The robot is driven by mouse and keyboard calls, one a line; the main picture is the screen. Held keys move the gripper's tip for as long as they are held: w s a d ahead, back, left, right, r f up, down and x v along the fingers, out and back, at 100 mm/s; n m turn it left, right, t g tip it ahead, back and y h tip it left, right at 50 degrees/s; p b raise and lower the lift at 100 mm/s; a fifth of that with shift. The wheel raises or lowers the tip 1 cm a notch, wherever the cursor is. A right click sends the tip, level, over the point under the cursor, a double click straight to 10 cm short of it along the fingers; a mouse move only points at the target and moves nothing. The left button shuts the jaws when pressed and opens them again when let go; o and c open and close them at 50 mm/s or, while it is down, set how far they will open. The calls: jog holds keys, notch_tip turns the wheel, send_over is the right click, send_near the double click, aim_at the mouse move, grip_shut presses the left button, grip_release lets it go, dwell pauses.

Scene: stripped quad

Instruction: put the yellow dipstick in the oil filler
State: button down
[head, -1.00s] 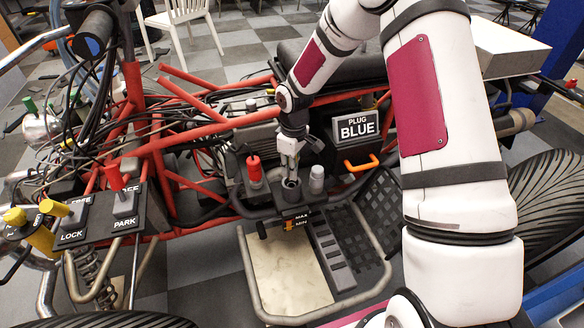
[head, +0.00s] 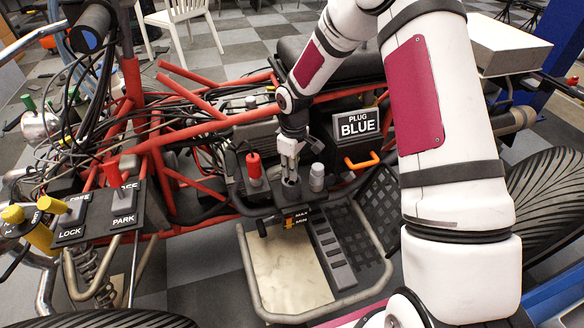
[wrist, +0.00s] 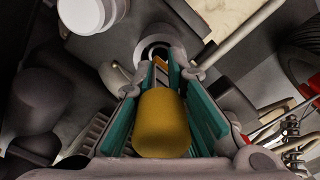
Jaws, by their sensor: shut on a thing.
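The yellow dipstick (wrist: 162,122) shows in the wrist view as a fat yellow handle between the green pads of my gripper (wrist: 158,85). My gripper is shut on it. The oil filler (wrist: 152,46) is a round grey collar with a dark mouth, just beyond the fingertips. In the head view the oil filler (head: 291,186) stands on a dark block, and my gripper (head: 290,162) is right above it, pointing down. The dipstick is hard to make out there. I cannot tell whether its lower end is inside the mouth.
A red-topped post (head: 254,168) stands left of the filler and a grey-capped post (head: 317,177) right of it, both close. Red frame tubes and cables lie behind and left.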

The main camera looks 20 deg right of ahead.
jog(key=shift+f+b, duration=0.65)
jog(key=shift+f, duration=0.4)
jog(key=c, duration=1.5)
grip_release()
jog(key=shift+c, duration=0.2)
jog(key=shift+r, duration=0.15)
notch_tip(320, 180, up, 12)
jog(key=shift+s+d+f, duration=0.1)
jog(key=shift+d, duration=0.05)
